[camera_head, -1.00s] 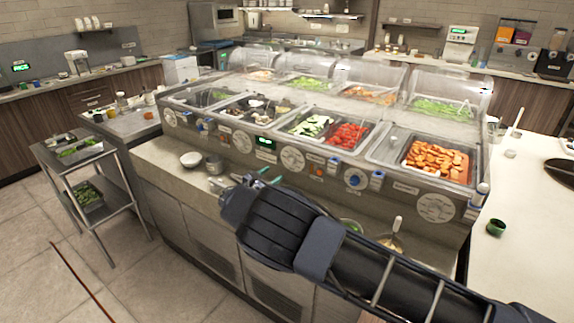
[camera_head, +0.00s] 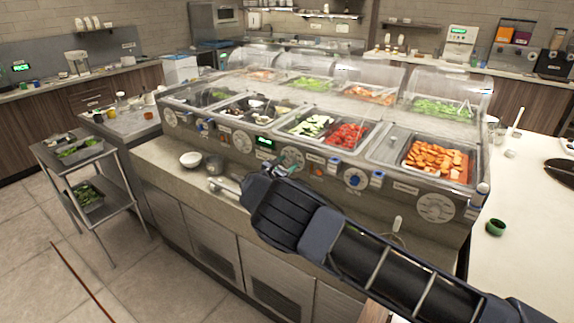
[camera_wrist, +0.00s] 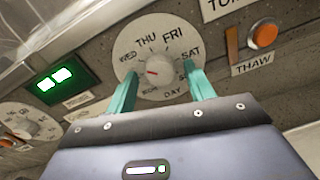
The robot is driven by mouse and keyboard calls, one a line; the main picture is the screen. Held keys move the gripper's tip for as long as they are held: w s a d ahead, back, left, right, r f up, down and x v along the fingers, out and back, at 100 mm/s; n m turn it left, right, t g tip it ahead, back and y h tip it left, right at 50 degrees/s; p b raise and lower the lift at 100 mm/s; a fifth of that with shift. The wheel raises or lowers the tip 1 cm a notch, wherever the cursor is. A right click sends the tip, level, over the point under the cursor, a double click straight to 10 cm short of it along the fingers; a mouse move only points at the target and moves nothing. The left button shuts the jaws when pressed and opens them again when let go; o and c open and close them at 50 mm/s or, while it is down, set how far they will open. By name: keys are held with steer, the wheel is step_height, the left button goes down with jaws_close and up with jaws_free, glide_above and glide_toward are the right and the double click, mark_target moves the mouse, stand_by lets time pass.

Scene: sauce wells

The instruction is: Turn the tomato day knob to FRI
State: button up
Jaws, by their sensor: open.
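The day knob (camera_wrist: 158,69) is a pale round knob with a short red mark on its left part. It sits on a round white dial (camera_wrist: 136,39) whose readable words include WED, THU, FRI, SAT and DAY; FRI is at the upper right. The lower edge of the dial is partly hidden. My gripper (camera_wrist: 161,75) is open, its two teal fingers on either side of the knob. Contact with it cannot be told. In the head view my gripper (camera_head: 284,171) is in front of the same dial (camera_head: 292,157) and covers part of it.
An orange switch (camera_wrist: 263,35) over a THAW label is to the right. A green lit display (camera_wrist: 55,83) and another dial (camera_wrist: 20,122) are to the left. In the head view, a white bowl (camera_head: 191,159) stands on the counter ledge below the panel.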

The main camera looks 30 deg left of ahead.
steer(key=shift+c, duration=0.2)
steer(key=c, duration=0.9)
steer(key=shift+m, duration=0.3)
steer(key=m, duration=0.3)
steer(key=shift+r+m, duration=0.1)
steer(key=shift+m, duration=0.2)
steer(key=m, duration=0.8)
steer(key=shift+m+g+y, duration=0.3)
steer(key=shift+m, duration=2.2)
